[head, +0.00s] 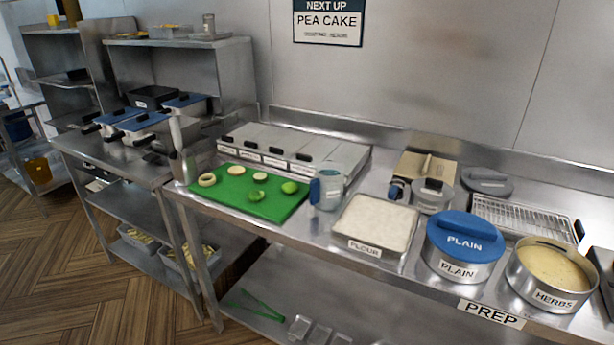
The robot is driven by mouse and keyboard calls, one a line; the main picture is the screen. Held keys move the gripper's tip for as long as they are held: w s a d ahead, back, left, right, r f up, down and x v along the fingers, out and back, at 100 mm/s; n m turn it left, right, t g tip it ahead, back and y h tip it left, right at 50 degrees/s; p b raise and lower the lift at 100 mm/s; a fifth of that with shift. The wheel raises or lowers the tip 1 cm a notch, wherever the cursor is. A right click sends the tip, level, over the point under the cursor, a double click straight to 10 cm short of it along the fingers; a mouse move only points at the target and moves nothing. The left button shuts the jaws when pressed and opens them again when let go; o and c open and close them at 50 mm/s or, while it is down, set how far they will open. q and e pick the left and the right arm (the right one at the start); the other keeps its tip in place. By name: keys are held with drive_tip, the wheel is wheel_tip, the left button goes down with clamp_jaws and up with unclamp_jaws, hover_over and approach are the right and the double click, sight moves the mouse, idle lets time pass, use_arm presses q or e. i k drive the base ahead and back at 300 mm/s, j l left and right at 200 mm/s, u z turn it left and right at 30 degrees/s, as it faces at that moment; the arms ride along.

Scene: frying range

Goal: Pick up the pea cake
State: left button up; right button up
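A green cutting board (225,198) lies on the left part of the steel prep counter. On it are several small round pieces. A bright green round piece (290,187) sits near the board's right edge and looks like a pea cake. Two cream-coloured pieces, a ring-like one (207,180) and a flat one (233,171), lie toward the back left. The pieces are too small to identify surely. Neither of my grippers is in view.
A jug with a blue handle (329,187) stands right of the board. Lidded steel bins (287,148) stand behind it. Rightward are a flour tray (376,222), a blue-lidded PLAIN pot (463,240) and a HERBS pot (550,272). A sign (328,20) reads "NEXT UP PEA CAKE".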

sight(290, 188)
drive_tip(key=i+z, duration=0.2)
drive_tip(key=i, duration=0.35)
drive_tip(key=i+j+z, duration=0.25)
drive_tip(key=i, duration=0.35)
drive_tip(key=l, duration=0.1)
